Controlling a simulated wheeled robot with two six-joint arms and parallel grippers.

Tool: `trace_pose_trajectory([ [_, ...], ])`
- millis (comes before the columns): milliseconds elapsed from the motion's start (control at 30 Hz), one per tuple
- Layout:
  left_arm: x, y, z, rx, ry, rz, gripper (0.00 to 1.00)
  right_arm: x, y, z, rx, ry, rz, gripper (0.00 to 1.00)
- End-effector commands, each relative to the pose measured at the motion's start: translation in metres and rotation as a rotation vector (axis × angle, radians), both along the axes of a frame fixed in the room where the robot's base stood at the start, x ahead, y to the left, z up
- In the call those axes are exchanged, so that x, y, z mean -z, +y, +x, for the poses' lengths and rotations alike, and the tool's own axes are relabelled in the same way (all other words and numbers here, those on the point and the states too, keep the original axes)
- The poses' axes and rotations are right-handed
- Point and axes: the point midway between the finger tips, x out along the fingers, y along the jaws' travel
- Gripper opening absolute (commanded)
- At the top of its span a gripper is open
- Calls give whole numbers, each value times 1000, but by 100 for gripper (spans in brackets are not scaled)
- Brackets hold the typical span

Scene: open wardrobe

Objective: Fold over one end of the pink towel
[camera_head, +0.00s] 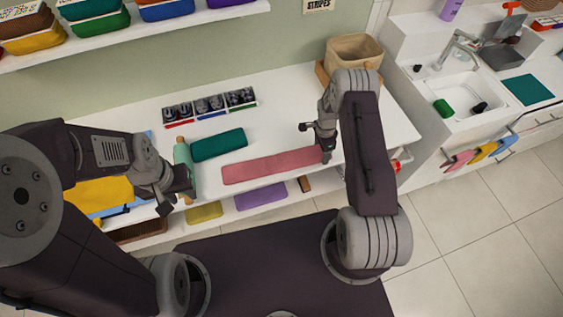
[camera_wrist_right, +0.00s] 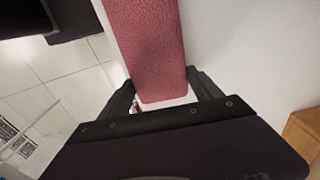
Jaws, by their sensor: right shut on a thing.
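The pink towel (camera_head: 270,166) lies flat as a long strip along the front of the white table. My right gripper (camera_head: 323,150) is at its right end. In the right wrist view the towel (camera_wrist_right: 148,50) runs between the two fingers of the right gripper (camera_wrist_right: 165,95), with its end close to the palm. The right gripper is shut on that end. My left gripper (camera_head: 178,196) is at the table's front edge, left of the towel and clear of it. Its fingers are apart and nothing shows between them.
A teal folded towel (camera_head: 218,145) and a green roll (camera_head: 184,162) lie left of the pink towel. A sectioned tray (camera_head: 210,105) stands behind. A wooden bin (camera_head: 352,55) is at the back right. Yellow and purple cloths (camera_head: 260,197) lie on a lower shelf.

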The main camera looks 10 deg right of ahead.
Motion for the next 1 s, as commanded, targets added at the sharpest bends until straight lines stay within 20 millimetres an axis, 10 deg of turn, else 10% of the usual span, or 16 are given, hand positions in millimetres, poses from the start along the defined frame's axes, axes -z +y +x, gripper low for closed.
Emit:
trace_pose_trajectory([
  [533,-5,0,0,0,0,0,36,-33,7,1,-3,-10,-177,65],
  [1000,35,0,0,0,0,0,36,-68,21,1,-4,-17,-389,66],
])
